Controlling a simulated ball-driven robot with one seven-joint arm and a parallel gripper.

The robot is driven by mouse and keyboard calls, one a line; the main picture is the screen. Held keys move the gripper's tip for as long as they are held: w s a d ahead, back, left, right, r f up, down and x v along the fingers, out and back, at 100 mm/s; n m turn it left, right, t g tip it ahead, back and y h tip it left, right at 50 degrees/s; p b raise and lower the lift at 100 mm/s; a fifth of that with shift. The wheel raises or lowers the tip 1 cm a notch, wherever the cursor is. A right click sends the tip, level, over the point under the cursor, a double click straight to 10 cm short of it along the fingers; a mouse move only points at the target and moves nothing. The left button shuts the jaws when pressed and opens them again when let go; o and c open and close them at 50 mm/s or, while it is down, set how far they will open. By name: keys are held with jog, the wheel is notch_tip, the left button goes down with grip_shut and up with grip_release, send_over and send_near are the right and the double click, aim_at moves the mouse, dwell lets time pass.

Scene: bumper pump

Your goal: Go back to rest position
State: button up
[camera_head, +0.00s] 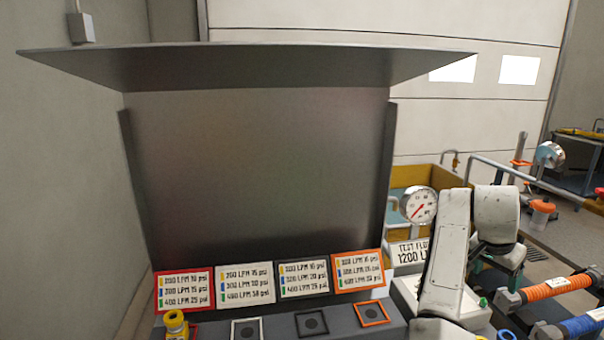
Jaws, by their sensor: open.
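White links of my own arm (447,255) rise at the lower right, folded upward beside the panel. A second rounded white part of my arm (496,215) stands to the right of them. I cannot make out my gripper or its fingertips in this view. No held object shows.
A grey metal hood (250,65) overhangs a console with several label cards (245,284), a yellow knob (175,321) and square-framed buttons (371,314). A pressure gauge (418,206) stands close to my arm. Orange (545,289) and blue (580,325) hose pieces lie at the right.

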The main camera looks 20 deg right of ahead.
jog(key=s+a+f+n+t+h, duration=0.1)
jog(key=s+a+f+n+t, duration=0.1)
jog(key=a+f+n, duration=0.45)
jog(key=s+a+f+n+t+y, duration=0.1)
jog(key=s+a+f+n+y, duration=0.2)
jog(key=a, duration=0.7)
jog(key=s+a+f+n+t+y, duration=0.1)
jog(key=s+a+f+n, duration=0.35)
jog(key=a, duration=0.55)
jog(key=s+a+f+n+t+y, duration=0.1)
jog(key=s+a+f+n+y, duration=0.25)
jog(key=a, duration=0.55)
jog(key=s+f+g+h+b, duration=0.1)
jog(key=s+f+g+b, duration=0.1)
jog(key=s+f+b, duration=0.3)
jog(key=s+d+f+m+g+b, duration=0.1)
jog(key=s+f+b, duration=0.3)
jog(key=f, duration=0.7)
jog(key=shift+s+d+f+g+h+b, duration=0.35)
jog(key=shift+s+g, duration=0.35)
jog(key=shift+s, duration=0.55)
jog(key=shift+a, duration=0.1)
jog(key=shift+c, duration=0.4)
